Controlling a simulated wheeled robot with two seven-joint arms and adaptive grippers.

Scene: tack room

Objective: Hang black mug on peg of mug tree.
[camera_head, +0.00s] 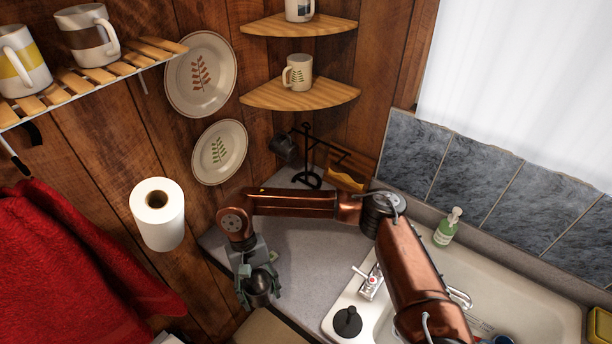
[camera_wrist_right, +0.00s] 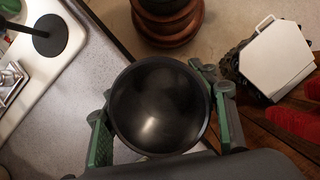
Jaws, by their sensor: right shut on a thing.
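The black mug (camera_head: 259,289) is held in my right gripper (camera_head: 258,284), low over the front left edge of the counter. In the right wrist view the mug (camera_wrist_right: 160,108) sits between the two green-padded fingers, its round dark mouth facing the camera. I cannot make out its handle. The black mug tree (camera_head: 309,158) stands at the back corner of the counter, beyond my right forearm. A dark mug (camera_head: 283,147) hangs on its left side. My left gripper is in neither view.
A wooden holder with a yellow item (camera_head: 346,178) stands right of the tree. Corner shelves (camera_head: 300,95) with mugs are above it. A paper roll (camera_head: 158,213) and red towel (camera_head: 70,265) are at left. The sink (camera_head: 510,295) and soap bottle (camera_head: 447,228) are at right.

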